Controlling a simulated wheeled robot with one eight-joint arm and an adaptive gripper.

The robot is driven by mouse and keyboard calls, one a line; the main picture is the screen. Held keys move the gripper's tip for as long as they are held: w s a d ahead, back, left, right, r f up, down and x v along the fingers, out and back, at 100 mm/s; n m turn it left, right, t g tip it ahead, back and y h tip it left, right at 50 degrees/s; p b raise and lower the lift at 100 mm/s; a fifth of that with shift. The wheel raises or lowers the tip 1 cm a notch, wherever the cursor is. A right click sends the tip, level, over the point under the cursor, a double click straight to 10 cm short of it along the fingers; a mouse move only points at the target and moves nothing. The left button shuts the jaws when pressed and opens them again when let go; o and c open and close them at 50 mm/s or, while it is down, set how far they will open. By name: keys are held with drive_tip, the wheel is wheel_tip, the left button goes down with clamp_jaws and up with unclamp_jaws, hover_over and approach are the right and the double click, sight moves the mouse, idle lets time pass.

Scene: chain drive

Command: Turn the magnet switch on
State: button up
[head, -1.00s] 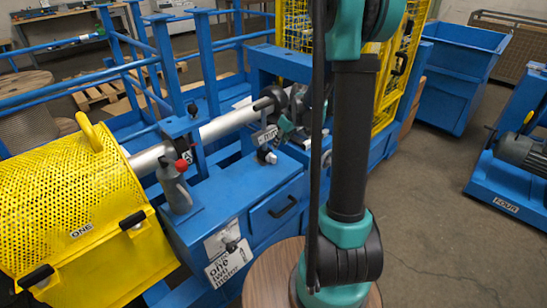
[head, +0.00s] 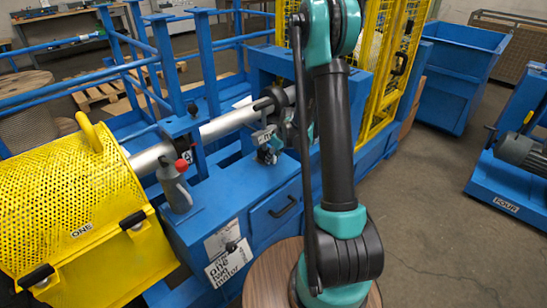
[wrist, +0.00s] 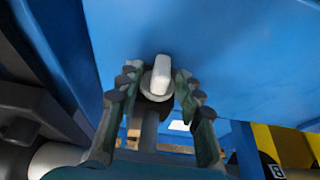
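A pale grey lever on a round base, which looks like the magnet switch (wrist: 161,74), sits against a blue surface in the wrist view. My gripper (wrist: 157,82) is open, with one finger on each side of the lever and small gaps between. I cannot tell how far the fingertips reach past it in depth. In the head view, my gripper (head: 268,153) is at the top of the blue machine cabinet (head: 225,215), small and partly behind my arm. The switch is hidden or too small to make out there.
A metal shaft (head: 225,124) runs just behind my gripper. A yellow mesh guard (head: 65,195) is further left. The floor at right is free up to a blue motor stand (head: 510,175).

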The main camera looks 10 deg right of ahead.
clamp_jaws()
drive_tip(key=shift+d+y, duration=0.1)
drive_tip(key=shift+y, duration=0.2)
drive_tip(key=shift+w+d+m+g+y, duration=0.2)
drive_tip(key=shift+m+g+y, duration=0.1)
drive_tip(key=shift+g+y, duration=0.55)
drive_tip(key=shift+w+f+m+g+y, duration=0.1)
drive_tip(key=shift+m+g+y, duration=0.2)
drive_tip(key=shift+g+y, duration=0.6)
drive_tip(key=shift+t+y, duration=0.25)
drive_tip(key=shift+y, duration=0.1)
unclamp_jaws()
